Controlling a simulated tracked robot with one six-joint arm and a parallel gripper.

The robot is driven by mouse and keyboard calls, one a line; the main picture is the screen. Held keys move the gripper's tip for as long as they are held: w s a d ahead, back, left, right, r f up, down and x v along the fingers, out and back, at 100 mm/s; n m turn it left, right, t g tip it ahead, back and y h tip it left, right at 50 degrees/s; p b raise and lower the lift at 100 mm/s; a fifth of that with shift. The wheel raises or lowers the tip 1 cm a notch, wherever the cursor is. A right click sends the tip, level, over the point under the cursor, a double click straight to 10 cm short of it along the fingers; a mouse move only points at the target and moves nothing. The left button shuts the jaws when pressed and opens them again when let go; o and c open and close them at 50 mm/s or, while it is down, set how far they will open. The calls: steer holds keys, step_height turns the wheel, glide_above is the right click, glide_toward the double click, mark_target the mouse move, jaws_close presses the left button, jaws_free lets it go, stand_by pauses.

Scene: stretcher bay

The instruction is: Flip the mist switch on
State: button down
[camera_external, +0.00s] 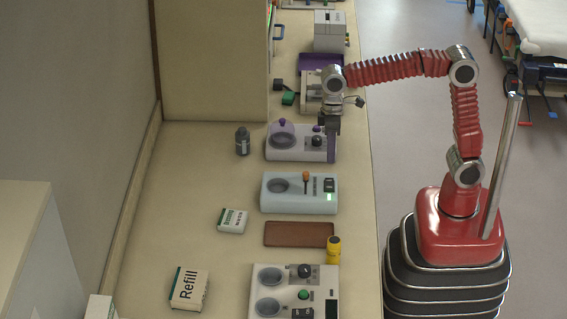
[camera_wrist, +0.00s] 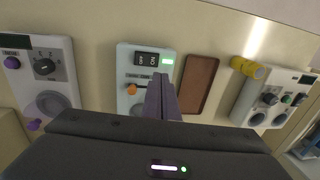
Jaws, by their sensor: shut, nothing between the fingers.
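A pale blue device (camera_external: 272,205) stands on the counter and also shows in the wrist view (camera_wrist: 125,100). It carries a dark rocker switch (camera_wrist: 147,60) marked OFF and ON, also small in the external view (camera_external: 329,185). A green light (camera_wrist: 167,62) glows beside the rocker. An orange-tipped lever (camera_external: 306,177) stands on the same device. I cannot read a mist label. My gripper (camera_external: 331,160) is shut and empty, pointing down. In the wrist view its fingertips (camera_wrist: 160,76) appear just beside the rocker's ON end; contact cannot be told.
A white device with a purple dome (camera_external: 282,127) stands behind, partly covered by my gripper. A brown tray (camera_external: 290,234), a yellow bottle (camera_external: 334,250) and another knobbed device (camera_external: 327,272) lie nearer.

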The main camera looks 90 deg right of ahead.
steer(key=r, duration=0.4)
steer(key=shift+a, duration=0.35)
steer(key=shift+f, duration=0.1)
steer(key=s+d+f+t, duration=0.2)
steer(key=s+d+f, duration=0.1)
steer(key=s, duration=0.6)
steer(key=s+d+f+t+h, duration=0.1)
steer(key=s+d+f+t, duration=0.2)
steer(key=s, duration=0.7)
steer(key=shift+s+d+f+t, duration=0.25)
steer(key=shift+d+t, duration=0.05)
steer(key=shift+d, duration=0.8)
steer(key=c, duration=2.5)
jaws_free()
steer(key=shift+c, duration=0.2)
